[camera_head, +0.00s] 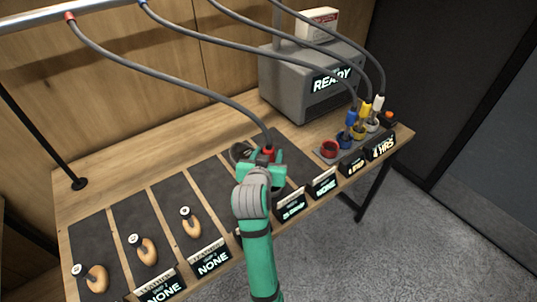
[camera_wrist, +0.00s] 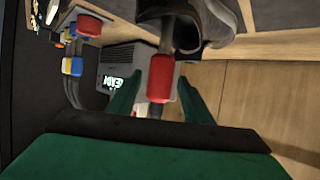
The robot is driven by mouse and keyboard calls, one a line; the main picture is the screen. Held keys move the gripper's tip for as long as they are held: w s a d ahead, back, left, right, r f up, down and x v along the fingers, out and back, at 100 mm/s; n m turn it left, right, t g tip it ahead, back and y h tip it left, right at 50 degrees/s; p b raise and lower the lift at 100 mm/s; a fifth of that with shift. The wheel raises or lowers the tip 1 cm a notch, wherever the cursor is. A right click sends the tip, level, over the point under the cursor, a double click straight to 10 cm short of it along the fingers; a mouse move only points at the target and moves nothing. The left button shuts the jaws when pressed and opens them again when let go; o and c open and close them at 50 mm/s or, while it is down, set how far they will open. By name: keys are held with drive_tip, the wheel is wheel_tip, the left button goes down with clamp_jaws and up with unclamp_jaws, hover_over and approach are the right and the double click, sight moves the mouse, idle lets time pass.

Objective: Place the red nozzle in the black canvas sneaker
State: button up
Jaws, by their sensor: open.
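The red nozzle (camera_head: 268,153) is on the end of a grey hose, above the front of the bench. In the wrist view the red nozzle (camera_wrist: 160,78) stands between my open green fingers, with a gap on each side. The black canvas sneaker (camera_head: 240,152) is on a dark mat, partly hidden by my gripper (camera_head: 262,168). In the wrist view the dark sneaker (camera_wrist: 215,25) is just beyond the nozzle, whose grey end overlaps it. I cannot tell how deep that end sits in the shoe. My gripper (camera_wrist: 160,98) is open around the nozzle.
A red holder ring (camera_head: 329,149) is empty. Blue (camera_head: 350,117), yellow (camera_head: 364,110) and white (camera_head: 376,103) nozzles stand to its right. A grey machine (camera_head: 310,82) reading READY is behind. Wooden brushes or shoe forms (camera_head: 145,250) lie on mats at left. Hoses hang overhead.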

drive_tip(key=v, duration=1.1)
drive_tip(key=shift+s, duration=0.25)
drive_tip(key=shift+a, duration=0.1)
